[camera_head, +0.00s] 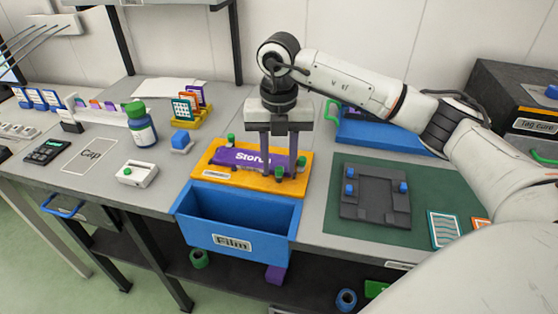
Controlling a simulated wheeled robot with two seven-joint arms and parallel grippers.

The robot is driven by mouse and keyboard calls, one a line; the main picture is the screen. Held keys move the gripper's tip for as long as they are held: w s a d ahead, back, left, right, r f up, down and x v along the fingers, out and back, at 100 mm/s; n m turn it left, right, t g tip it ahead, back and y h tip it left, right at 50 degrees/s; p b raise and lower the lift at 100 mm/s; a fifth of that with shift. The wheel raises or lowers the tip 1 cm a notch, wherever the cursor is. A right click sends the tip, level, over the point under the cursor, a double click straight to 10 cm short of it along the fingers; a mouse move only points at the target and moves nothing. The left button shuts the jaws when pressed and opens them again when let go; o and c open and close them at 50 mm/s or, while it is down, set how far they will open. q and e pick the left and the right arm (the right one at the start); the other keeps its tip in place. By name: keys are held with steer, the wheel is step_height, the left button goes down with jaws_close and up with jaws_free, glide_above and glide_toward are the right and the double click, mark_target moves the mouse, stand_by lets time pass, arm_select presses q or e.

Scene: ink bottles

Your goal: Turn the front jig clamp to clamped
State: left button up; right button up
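An orange jig board (215,180) lies on the grey table and holds a purple piece (236,157) with white lettering. Small green clamp knobs stand on the board: one at the back left (231,139), one at the right (301,162) and one at the front (278,174). My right gripper (279,172) points straight down over the board's right part. Its two fingers are apart, with the front green knob between or just behind their tips; contact cannot be told. The fingers partly hide the purple piece. My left gripper is out of view.
A blue bin (236,242) labelled Film hangs at the front edge. A dark fixture (376,196) with blue knobs lies on a green mat (420,180) to the right. A green-capped bottle (142,128) and a white block (137,174) stand to the left.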

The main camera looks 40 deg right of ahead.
mark_target(280, 168)
steer(key=shift+r, duration=0.1)
step_height(280, 168, up, 10)
stand_by(0.5)
steer(key=shift+s, duration=0.1)
stand_by(0.4)
